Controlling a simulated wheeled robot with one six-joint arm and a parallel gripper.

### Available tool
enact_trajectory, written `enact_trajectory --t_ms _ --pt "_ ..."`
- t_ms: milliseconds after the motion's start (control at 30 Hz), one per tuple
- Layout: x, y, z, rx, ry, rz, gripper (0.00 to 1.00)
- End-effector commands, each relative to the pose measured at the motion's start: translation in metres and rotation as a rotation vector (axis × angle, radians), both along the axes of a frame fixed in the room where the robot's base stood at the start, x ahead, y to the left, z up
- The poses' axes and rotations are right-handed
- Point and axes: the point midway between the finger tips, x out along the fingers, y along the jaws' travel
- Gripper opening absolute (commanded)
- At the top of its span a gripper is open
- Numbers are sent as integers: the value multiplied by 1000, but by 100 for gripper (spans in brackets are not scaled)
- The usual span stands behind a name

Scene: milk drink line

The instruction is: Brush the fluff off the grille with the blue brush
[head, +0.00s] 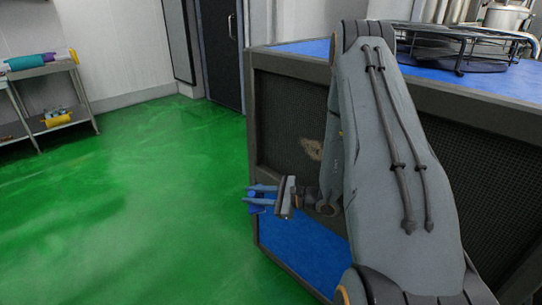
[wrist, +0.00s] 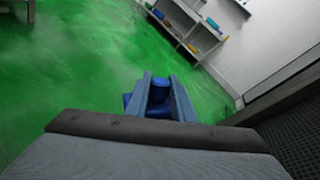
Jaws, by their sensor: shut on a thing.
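The grille (head: 290,116) is the dark mesh side of a blue-topped unit. A tan patch of fluff (head: 312,149) clings to it, left of my arm. My gripper (head: 262,194) is in front of the lower left of the unit, pointing left, below and to the left of the fluff. It is shut on the blue brush (head: 257,208), mostly hidden between and behind the fingers. In the wrist view my gripper (wrist: 163,98) has blue brush parts (wrist: 158,110) between its fingers. The grille's edge (wrist: 300,135) shows at the right there. My arm hides much of the grille.
A black wire rack (head: 460,48) stands on the blue top (head: 310,47). A metal shelf (head: 40,70) with coloured items is at the far left, and also shows in the wrist view (wrist: 200,42). The green floor (head: 150,190) between is clear.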

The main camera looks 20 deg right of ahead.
Motion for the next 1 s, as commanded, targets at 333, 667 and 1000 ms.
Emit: enact_trajectory --t_ms 333,667,1000 --pt "46 -67 59 -748 -295 -35 4" --pt "56 -100 87 -972 -377 -43 4" --pt "66 -128 88 -972 -376 -43 4"
